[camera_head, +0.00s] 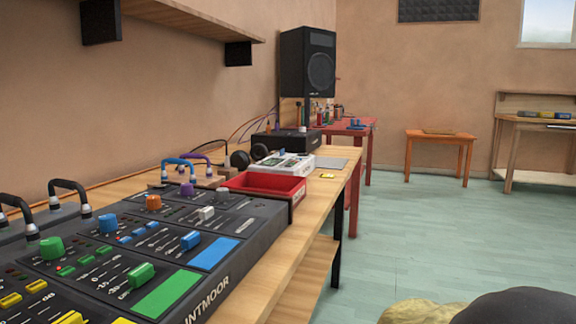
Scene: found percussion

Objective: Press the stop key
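I cannot pick out a stop key in this view. A white device (284,165) with small dark and coloured details on top sits on the wooden bench, just behind a red tray; its keys are too small to tell apart. A large dark mixing console (235,221) marked "INTMOOR" fills the near left. It carries coloured knobs, sliders, a large green pad (168,294) and a large blue pad (214,253). My gripper is not in view.
The red tray (262,184) stands between console and white device. A black speaker (307,62) stands at the bench's far end. A red table (357,131) and an orange table (441,135) stand beyond. Rounded tan and dark shapes fill the bottom right. The green floor between is clear.

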